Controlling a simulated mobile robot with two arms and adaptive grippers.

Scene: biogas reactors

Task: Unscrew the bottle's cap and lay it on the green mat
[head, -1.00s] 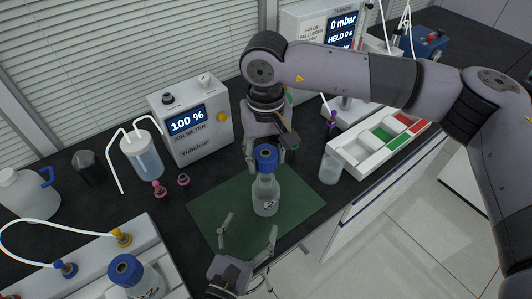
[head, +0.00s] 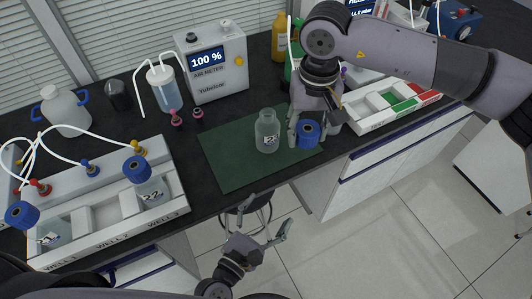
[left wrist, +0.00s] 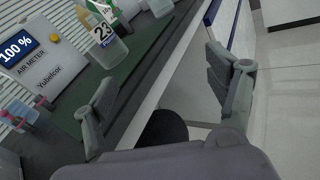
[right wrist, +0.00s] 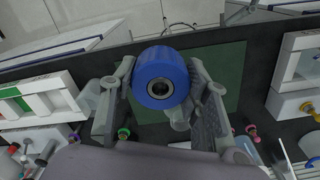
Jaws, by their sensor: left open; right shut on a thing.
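The bottle (head: 267,133), clear with a number label, stands upright and uncapped on the green mat (head: 230,165). It also shows in the left wrist view (left wrist: 107,50). My right gripper (head: 306,130) is shut on the blue cap (head: 309,133), to the right of the bottle near the mat's right edge. The cap sits between the fingers in the right wrist view (right wrist: 160,78); whether it touches the mat I cannot tell. My left gripper (head: 262,238) is open and empty, in front of the bench edge, apart from the bottle.
The air meter (head: 211,65) stands behind the mat. A white well rack (head: 110,205) with blue-capped bottles is at the left. A white tray with green and red sections (head: 392,105) lies at the right. The mat's left and front parts are clear.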

